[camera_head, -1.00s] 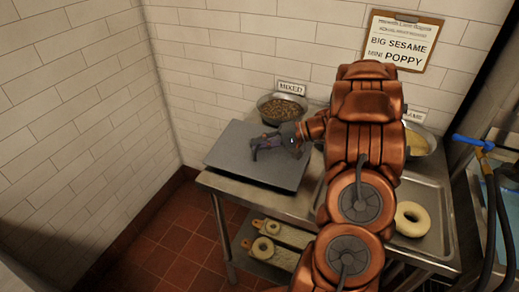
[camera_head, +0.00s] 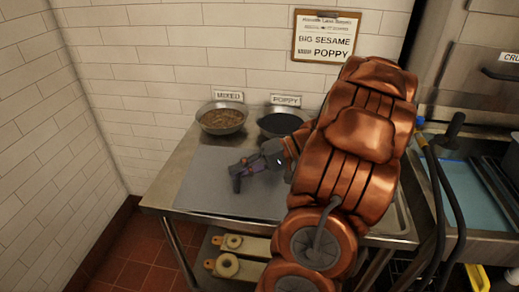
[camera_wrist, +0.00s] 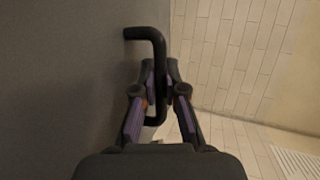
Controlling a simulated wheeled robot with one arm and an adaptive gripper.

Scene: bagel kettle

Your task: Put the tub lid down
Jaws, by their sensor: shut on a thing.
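The tub lid (camera_head: 208,190) is a flat grey sheet at the left part of the steel table. It fills the left side of the wrist view (camera_wrist: 60,80). A black bent handle (camera_wrist: 156,45) stands off its face. My gripper (camera_wrist: 158,80) is shut on this handle, with a finger on each side. In the head view my gripper (camera_head: 240,176) is over the middle of the lid. My arm hides the lid's right part. I cannot tell whether the lid rests on the table or is just above it.
A bowl of mixed seeds (camera_head: 222,119) and a dark poppy bowl (camera_head: 284,122) stand behind the lid. Bagel boards (camera_head: 240,268) lie on the shelf below. A blue-water sink (camera_head: 455,192) with hoses is at right. Tiled walls close the left and back.

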